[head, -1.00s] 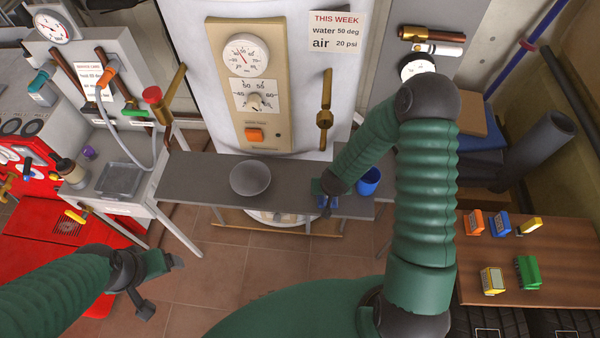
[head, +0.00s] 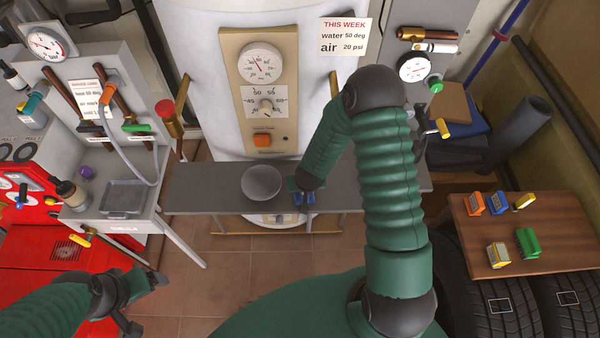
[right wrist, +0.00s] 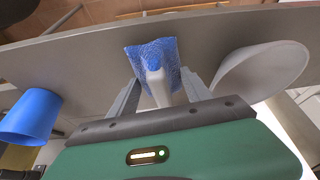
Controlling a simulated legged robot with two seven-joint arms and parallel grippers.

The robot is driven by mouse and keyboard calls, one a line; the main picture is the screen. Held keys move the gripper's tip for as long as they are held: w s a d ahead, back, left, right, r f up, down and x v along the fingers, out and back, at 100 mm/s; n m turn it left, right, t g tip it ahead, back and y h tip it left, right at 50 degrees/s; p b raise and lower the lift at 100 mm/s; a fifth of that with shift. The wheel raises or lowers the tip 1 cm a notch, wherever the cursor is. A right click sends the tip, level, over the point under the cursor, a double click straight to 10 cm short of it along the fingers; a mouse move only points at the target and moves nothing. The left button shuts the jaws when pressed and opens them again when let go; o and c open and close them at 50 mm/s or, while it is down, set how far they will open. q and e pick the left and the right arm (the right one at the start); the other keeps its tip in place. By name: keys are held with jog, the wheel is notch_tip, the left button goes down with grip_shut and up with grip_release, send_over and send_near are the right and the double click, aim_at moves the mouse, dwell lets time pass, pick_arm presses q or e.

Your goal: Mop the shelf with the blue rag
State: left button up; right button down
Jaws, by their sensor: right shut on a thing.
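The grey shelf (head: 210,195) stands in front of the white boiler. My right gripper (head: 304,191) is low over the shelf and shut on the blue rag (head: 305,199). In the right wrist view the rag (right wrist: 155,58) is spread between the fingers against the shelf surface (right wrist: 90,60); exact contact is hard to tell. A grey bowl (head: 262,182) stands on the shelf just left of this gripper. It also shows in the right wrist view (right wrist: 262,80). My left gripper (head: 143,300) is open and empty, left of and below the shelf.
A blue cup (right wrist: 30,115) is near the shelf in the right wrist view; my right arm hides it in the head view. A side table (head: 490,248) with several small coloured boxes stands at the right. A metal tray (head: 123,197) is at the left.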

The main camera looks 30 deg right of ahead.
jog(key=r+p, duration=0.1)
jog(key=r, duration=0.1)
jog(key=d+r+p, duration=0.1)
jog(key=r+p, duration=0.1)
jog(key=d+r+p, duration=0.1)
jog(key=r, duration=0.1)
jog(key=shift+s+p, duration=0.1)
jog(key=shift+p, duration=0.3)
jog(key=shift+a+r, duration=0.15)
jog(key=shift+r, duration=0.15)
jog(key=shift+a+r, duration=0.1)
jog(key=shift+a, duration=0.35)
jog(key=shift+d, duration=0.65)
jog(key=shift+a, duration=0.1)
